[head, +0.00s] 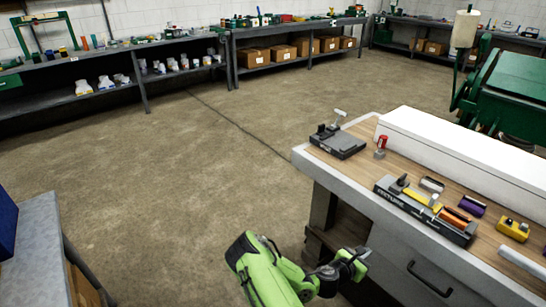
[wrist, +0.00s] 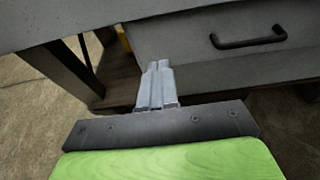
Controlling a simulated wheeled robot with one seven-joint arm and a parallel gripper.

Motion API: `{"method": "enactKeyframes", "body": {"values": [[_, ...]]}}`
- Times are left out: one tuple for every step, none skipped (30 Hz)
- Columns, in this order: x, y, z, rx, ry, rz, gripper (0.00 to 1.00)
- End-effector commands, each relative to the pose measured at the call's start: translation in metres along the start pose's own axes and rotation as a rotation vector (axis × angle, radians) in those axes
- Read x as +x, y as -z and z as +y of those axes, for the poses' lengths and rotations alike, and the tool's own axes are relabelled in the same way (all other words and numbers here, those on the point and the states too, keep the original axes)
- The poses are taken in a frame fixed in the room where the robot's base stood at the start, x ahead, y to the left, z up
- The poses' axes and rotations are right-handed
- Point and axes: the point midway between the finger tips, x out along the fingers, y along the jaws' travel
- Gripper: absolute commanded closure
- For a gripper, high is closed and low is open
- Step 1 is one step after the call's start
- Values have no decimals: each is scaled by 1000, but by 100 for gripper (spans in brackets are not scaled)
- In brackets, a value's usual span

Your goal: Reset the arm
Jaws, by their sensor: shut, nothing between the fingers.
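My arm is green and reaches in from the bottom of the head view, with my gripper (head: 362,256) at its end. My gripper is beside the near side of the workbench (head: 345,182), below the level of its top. In the wrist view my gripper (wrist: 158,66) has its two grey fingers together with nothing between them. I cannot tell how close the fingertips are to the bench.
A drawer handle (head: 428,280) sticks out. A grey table (head: 38,250) stands at left. Open floor (head: 200,150) lies between.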

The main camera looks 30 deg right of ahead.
Motion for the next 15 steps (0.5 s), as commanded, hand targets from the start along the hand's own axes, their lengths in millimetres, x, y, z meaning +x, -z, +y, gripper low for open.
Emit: {"method": "enactKeyframes", "body": {"values": [[0,0,0,0,0,0,100],[0,0,0,0,0,0,100],[0,0,0,0,0,0,100],[0,0,0,5,2,1,100],[-1,-2,1,20,6,2,100],[-4,-7,3,61,16,8,100],[-8,-12,4,109,31,15,100],[-13,-18,7,173,50,27,100],[-22,-27,10,278,82,46,100],[-30,-34,13,367,109,67,100],[-39,-41,16,459,139,90,100],[-52,-49,21,580,178,125,100],[-63,-55,24,666,208,154,100],[-74,-60,28,749,238,183,100],[-90,-68,33,856,274,227,100]]}}
